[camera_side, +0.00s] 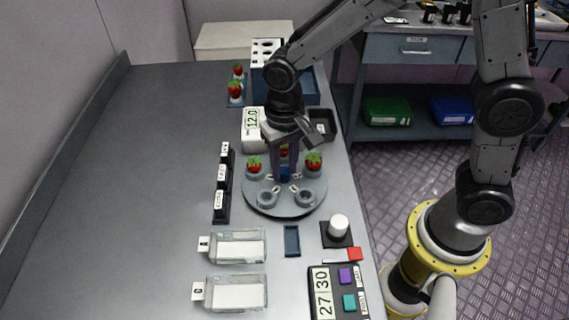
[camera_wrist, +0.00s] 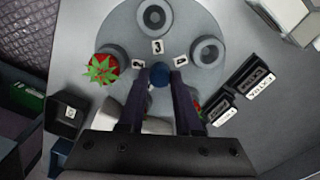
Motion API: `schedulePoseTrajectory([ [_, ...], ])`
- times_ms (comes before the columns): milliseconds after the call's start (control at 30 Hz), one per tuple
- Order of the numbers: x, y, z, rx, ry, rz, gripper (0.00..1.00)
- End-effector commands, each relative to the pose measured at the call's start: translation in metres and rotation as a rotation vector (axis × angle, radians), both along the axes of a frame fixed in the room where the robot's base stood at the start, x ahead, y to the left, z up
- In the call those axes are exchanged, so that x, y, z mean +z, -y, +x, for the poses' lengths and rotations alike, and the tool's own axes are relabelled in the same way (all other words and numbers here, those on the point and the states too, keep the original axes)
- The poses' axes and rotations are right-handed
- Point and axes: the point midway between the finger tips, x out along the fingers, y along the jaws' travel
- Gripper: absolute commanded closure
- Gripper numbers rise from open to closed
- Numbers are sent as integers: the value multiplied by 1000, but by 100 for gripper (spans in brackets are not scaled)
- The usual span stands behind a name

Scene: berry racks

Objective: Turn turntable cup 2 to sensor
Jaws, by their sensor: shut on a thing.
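The grey round turntable (camera_side: 285,207) carries cups in a ring, some holding strawberries. My gripper (camera_side: 287,174) points down at its middle, its fingers shut around the blue centre knob (camera_side: 285,174). In the wrist view my gripper (camera_wrist: 160,82) has the round knob (camera_wrist: 160,72) between its fingertips. The strawberry (camera_wrist: 103,68) at the left sits in the cup by the label 2 (camera_wrist: 138,65). The cups by labels 3 (camera_wrist: 120,20) and 4 (camera_wrist: 222,52) are empty. Another strawberry is mostly hidden behind my gripper. I cannot tell for sure which device is the sensor.
A white unit reading 12.0 (camera_side: 252,118) and an open black box (camera_side: 322,122) stand behind the turntable. Black labelled holders (camera_side: 221,205) line the left. A white knob (camera_side: 338,226), a small blue tray (camera_side: 291,240) and clear bins (camera_side: 238,246) lie in front. The far-left table is clear.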

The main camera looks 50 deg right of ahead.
Motion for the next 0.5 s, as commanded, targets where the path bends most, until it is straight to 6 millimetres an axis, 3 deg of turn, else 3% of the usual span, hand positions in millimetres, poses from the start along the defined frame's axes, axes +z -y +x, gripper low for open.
schedulePoseTrajectory([
  [500,1,0,1,170,3,0,100],
])
